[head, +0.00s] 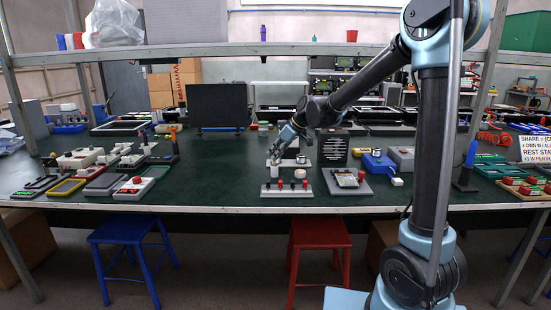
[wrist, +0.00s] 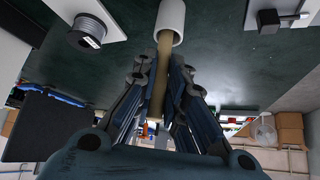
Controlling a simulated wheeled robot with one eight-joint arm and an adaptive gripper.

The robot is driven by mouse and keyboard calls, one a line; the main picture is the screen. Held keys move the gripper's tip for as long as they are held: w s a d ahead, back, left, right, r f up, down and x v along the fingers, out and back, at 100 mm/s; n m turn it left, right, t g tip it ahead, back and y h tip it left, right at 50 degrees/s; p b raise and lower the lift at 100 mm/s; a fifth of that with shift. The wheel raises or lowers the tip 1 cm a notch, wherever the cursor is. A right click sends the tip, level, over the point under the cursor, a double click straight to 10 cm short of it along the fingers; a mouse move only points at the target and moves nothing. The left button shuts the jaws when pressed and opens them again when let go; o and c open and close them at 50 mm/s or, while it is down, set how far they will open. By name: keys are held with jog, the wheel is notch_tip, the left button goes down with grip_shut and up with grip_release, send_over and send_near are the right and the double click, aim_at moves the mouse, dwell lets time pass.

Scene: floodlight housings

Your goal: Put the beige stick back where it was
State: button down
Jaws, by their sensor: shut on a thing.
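The beige stick (wrist: 163,62) is between the fingers of my gripper (wrist: 160,90) in the wrist view. My gripper is shut on it. One end of the stick reaches the mouth of a white tube (wrist: 172,16); it appears to be at or inside the opening, and how deep it sits I cannot tell. The other end (wrist: 153,124) shows between the fingers. In the head view my gripper (head: 284,138) is above the middle of the green table; the stick is too small to make out there.
A grey spool-like part (wrist: 87,31) and a black block on a white plate (wrist: 276,18) flank the tube. In the head view, a stand with red knobs (head: 287,187) is at the table's front, beside a grey panel (head: 347,181). A dark screen (head: 217,106) stands behind left.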

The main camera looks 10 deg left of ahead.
jog(key=shift+f, duration=0.8)
jog(key=c, duration=1.6)
grip_release()
jog(key=shift+c, duration=0.2)
jog(key=v, duration=1.2)
jog(key=s+d+f+m+h, duration=0.25)
jog(key=s+d, duration=0.25)
jog(key=d, duration=0.7)
jog(key=s+d+f+m+h, duration=0.2)
jog(key=s+d+f+m, duration=0.4)
jog(key=s+d, duration=0.6)
jog(key=s+d+f+m+h, duration=0.2)
jog(key=s+d+f+m, duration=0.4)
jog(key=s+d+f, duration=0.4)
jog(key=s+d, duration=0.2)
jog(key=d, duration=0.2)
jog(key=shift+s+h, duration=0.35)
